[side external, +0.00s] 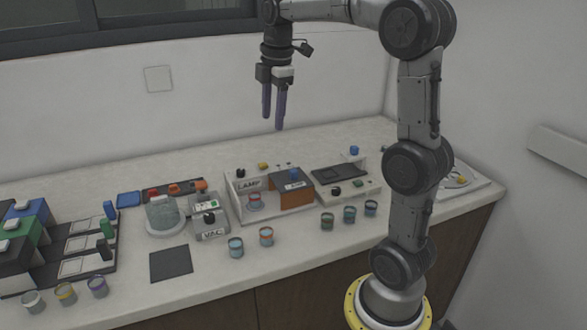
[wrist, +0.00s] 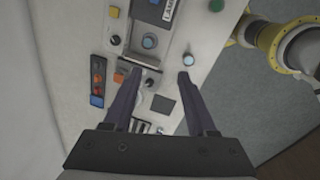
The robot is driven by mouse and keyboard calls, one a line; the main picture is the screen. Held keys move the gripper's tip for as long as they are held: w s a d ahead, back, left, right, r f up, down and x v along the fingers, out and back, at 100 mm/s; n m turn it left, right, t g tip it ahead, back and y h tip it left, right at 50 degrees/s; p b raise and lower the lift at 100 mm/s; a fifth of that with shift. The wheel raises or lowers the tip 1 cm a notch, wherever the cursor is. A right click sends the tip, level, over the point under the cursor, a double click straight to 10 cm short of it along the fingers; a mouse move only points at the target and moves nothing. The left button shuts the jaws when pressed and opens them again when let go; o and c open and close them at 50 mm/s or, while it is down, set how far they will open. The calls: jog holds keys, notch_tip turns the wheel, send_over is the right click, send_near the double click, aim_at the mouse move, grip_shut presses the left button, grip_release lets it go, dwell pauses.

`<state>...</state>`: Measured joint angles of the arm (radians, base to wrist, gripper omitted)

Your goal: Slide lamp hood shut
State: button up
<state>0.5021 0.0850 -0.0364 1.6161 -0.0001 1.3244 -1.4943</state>
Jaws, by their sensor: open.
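The lamp unit (side external: 238,212) is a pale housing marked LAMP in the middle of the counter. Its hood (side external: 295,195) is a brown-orange box with a dark top and a blue knob (side external: 294,174). The hood sits at the right side of the unit, and the left bay is uncovered, with a red-rimmed cup (side external: 255,201) in it. My gripper (side external: 272,128) is open and empty, pointing down, high above the counter behind the lamp unit in the picture.
Left of the lamp unit stand a VAC box (side external: 210,222) and a glass vessel (side external: 165,214). Right of it is another pale unit (side external: 345,183) with a blue knob. Several small cups stand along the front. A dark square mat (side external: 171,264) lies front left.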

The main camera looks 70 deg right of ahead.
jog(key=m+g, duration=0.1)
send_over(294, 171)
jog(key=w+a, duration=0.2)
jog(key=a, duration=0.1)
notch_tip(294, 171, down, 4)
jog(key=s+d+f+m, duration=0.1)
jog(key=s+d+f, duration=0.1)
jog(key=d+f, duration=0.1)
jog(key=shift+g+y, duration=0.3)
jog(key=shift+y, duration=0.1)
notch_tip(294, 171, down, 14)
jog(key=shift+w+r, duration=0.1)
jog(key=shift+r, duration=0.05)
jog(key=shift+d, duration=0.1)
grip_shut()
